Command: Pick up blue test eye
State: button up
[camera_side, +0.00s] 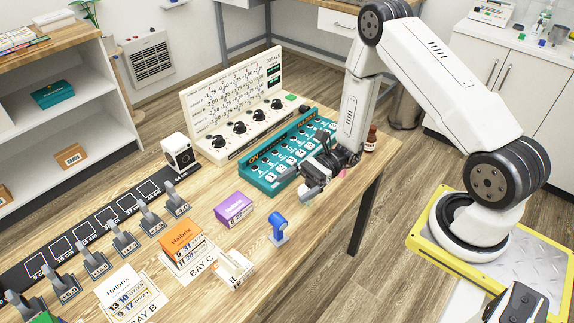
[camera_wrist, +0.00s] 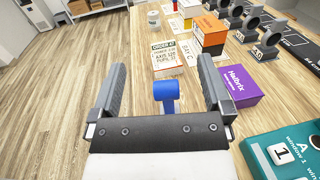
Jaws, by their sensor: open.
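The blue test eye (camera_side: 278,222) stands upright on a small pale base on the wooden table, near its front edge. In the wrist view the blue test eye (camera_wrist: 167,92) appears between my two fingers, and its lower part is hidden by my gripper's body. My gripper (camera_side: 312,190) is open and empty, to the right of the eye in the side view and apart from it. In the wrist view my gripper (camera_wrist: 163,70) shows both grey fingers wide apart. Whether the eye lies within the fingers' depth cannot be told.
A purple box (camera_side: 233,209) stands left of the eye; in the wrist view the purple box (camera_wrist: 236,84) is close to the right finger. An order card box (camera_side: 234,268) and an orange box (camera_side: 183,243) stand nearby. A teal panel (camera_side: 262,184) lies behind my gripper.

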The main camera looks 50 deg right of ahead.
send_near(274, 221)
jog(key=a, duration=0.3)
jog(key=shift+w+r, duration=0.1)
jog(key=shift+w, duration=0.15)
jog(key=shift+a, duration=0.2)
jog(key=shift+w+a, duration=0.15)
jog(key=shift+a, duration=0.55)
jog(key=shift+a, duration=0.1)
jog(key=shift+w+a, duration=0.2)
jog(key=shift+a, duration=1.15)
jog(key=shift+w+a, duration=0.25)
jog(key=shift+a, duration=1.15)
grip_shut()
